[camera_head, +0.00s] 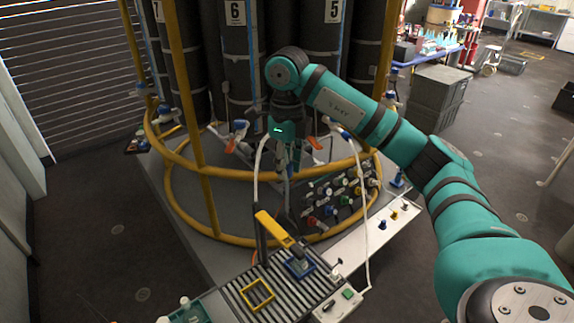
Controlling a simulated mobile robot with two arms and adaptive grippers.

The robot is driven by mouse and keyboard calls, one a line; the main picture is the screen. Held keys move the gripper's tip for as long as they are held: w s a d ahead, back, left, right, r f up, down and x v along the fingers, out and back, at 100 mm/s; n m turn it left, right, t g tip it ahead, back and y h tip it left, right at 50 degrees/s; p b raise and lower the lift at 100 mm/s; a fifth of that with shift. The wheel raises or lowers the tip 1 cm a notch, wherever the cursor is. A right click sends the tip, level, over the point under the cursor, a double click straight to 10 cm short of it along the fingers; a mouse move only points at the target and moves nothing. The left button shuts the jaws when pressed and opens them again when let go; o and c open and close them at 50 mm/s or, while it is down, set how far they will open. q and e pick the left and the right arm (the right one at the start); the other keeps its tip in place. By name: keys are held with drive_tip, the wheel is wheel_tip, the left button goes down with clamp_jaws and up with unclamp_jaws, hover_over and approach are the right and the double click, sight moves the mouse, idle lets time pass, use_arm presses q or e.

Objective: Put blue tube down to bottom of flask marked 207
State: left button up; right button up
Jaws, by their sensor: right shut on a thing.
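My right gripper (284,165) hangs pointing down in front of the yellow-railed rosette, near the middle of the view. It is shut on a thin, upright, bluish tube (285,188), whose lower part runs down below the jaws. The tube is small and hard to make out against the dark background. I cannot read a 207 mark on anything, so I cannot tell which vessel is the flask. A small blue-based item (299,267) stands on the roller conveyor, below and apart from the gripper. My left gripper is not in view.
The roller conveyor (283,291) holds a yellow square frame (257,295), with a yellow arm-like fixture (275,230) above it. Tall dark cylinders (243,60) stand inside the yellow railing (205,185). A panel of coloured knobs (340,195) is right of the gripper. White hoses hang nearby.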

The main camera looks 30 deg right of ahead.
drive_tip(key=shift+r+p, duration=3.1)
drive_tip(key=shift+r, duration=0.7)
drive_tip(key=w+d+f+b, duration=0.1)
drive_tip(key=d+f+b, duration=0.2)
drive_tip(key=f+b, duration=0.3)
drive_tip(key=w+d+f+b, duration=0.2)
drive_tip(key=f+b, duration=0.4)
drive_tip(key=f, duration=1.1)
drive_tip(key=w+d+f+b, duration=0.1)
drive_tip(key=d+f+b, duration=0.2)
drive_tip(key=f+b, duration=0.3)
wheel_tip(320, 180, down, 6)
drive_tip(key=shift+w+d+r, duration=0.15)
drive_tip(key=shift+w+d, duration=0.1)
drive_tip(key=shift+d, duration=0.1)
